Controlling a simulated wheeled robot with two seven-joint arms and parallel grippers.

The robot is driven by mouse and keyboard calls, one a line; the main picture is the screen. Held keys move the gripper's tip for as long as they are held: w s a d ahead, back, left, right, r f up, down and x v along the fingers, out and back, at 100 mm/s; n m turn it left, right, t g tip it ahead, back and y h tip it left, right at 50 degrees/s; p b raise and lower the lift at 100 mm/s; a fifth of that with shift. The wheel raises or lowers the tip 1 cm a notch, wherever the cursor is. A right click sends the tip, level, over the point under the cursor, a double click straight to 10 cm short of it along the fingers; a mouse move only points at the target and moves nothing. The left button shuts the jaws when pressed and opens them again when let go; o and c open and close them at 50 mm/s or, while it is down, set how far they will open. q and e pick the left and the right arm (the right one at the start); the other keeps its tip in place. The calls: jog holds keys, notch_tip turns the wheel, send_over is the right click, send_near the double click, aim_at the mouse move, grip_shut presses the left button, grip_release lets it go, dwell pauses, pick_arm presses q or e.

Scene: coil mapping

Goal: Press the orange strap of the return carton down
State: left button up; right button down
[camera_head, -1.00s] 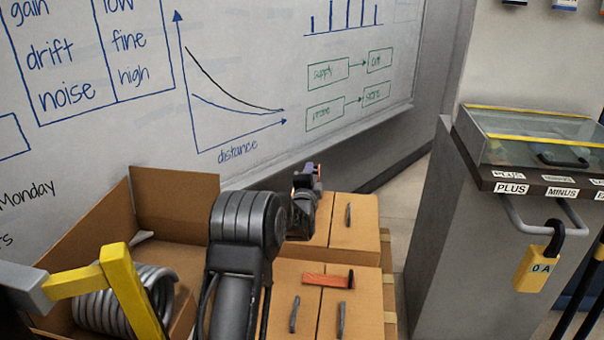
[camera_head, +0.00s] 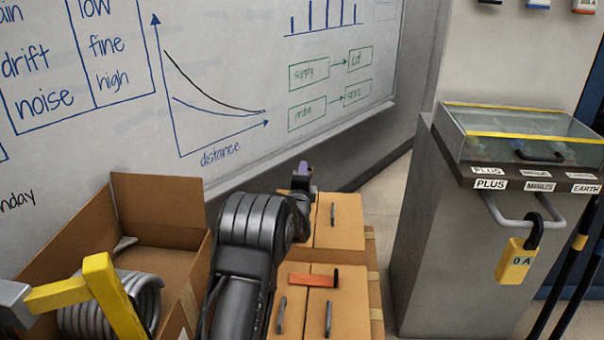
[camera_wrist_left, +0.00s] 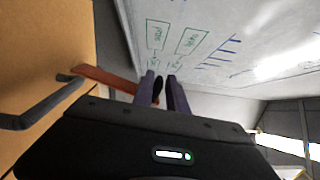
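The orange strap (camera_head: 314,280) lies across the top of the nearer closed brown carton (camera_head: 347,296), with a dark piece at its right end. In the left wrist view the strap (camera_wrist_left: 105,78) shows left of the fingers. My left gripper (camera_head: 303,178) is beyond the strap in the head view, above the farther closed carton (camera_head: 348,235), and apart from the strap. Its two fingers (camera_wrist_left: 161,86) are close together with nothing visible between them. The gripper and forearm hide part of the cartons. My right gripper is not in view.
An open carton (camera_head: 150,212) with a grey coil (camera_head: 140,290) stands at the left, with a yellow angled bar (camera_head: 108,285) in front. Dark handles stand up from the closed cartons. A whiteboard (camera_head: 230,60) is behind. A grey cabinet (camera_head: 440,250) with a yellow padlock (camera_head: 516,260) stands at the right.

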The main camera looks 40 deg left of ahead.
pick_arm(q)
jog(key=shift+o, duration=1.1)
jog(key=shift+s, duration=0.1)
jog(key=p+v, duration=0.1)
jog(key=v, duration=0.6)
jog(key=shift+s+d+p, duration=0.15)
jog(key=shift+s+p, duration=0.15)
jog(key=shift+p, duration=0.05)
